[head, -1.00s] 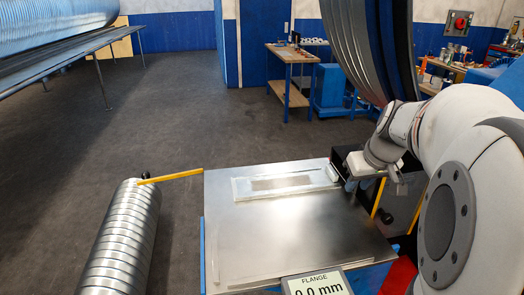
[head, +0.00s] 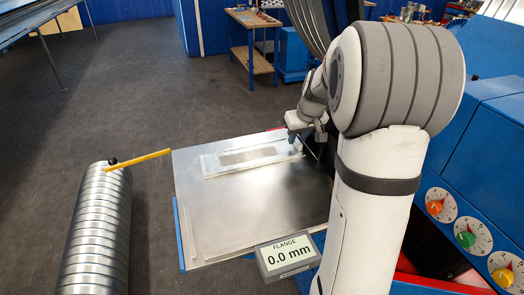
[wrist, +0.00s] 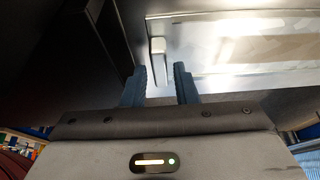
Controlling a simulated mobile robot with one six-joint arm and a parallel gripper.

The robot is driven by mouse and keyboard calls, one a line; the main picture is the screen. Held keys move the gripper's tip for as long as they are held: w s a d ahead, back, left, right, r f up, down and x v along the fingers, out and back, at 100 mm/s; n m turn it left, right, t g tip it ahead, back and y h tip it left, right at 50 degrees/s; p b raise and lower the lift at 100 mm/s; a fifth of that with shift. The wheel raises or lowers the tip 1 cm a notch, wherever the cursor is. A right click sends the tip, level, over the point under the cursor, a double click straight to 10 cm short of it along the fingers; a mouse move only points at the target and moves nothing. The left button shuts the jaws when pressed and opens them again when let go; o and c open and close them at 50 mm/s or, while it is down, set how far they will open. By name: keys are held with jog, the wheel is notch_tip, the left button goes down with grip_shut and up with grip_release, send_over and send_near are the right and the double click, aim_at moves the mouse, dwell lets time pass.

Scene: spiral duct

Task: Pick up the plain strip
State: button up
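A flat pale strip (head: 250,157) with a darker brushed middle lies within a light, flat frame or tray (head: 210,171) on the metal table. I cannot tell for certain whether it is the plain strip. The tray also shows in the wrist view (wrist: 230,79), to the right of my fingers. A small pale upright tab (wrist: 158,58) stands just beyond the fingertips, by the tray's end. In the head view my gripper (head: 303,128) is at the tray's right end, its fingertips not clear.
The bare metal table (head: 265,205) has free room in front of the tray. A display (head: 287,256) reads FLANGE 0.0 mm at its front edge. A ribbed spiral duct (head: 95,225) lies left, with a yellow bar (head: 150,158) near it. A blue machine with knobs (head: 465,239) stands right.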

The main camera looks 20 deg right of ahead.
jog(key=shift+w+f, duration=0.15)
jog(key=shift+f, duration=0.25)
grip_shut()
jog(key=shift+r, duration=0.2)
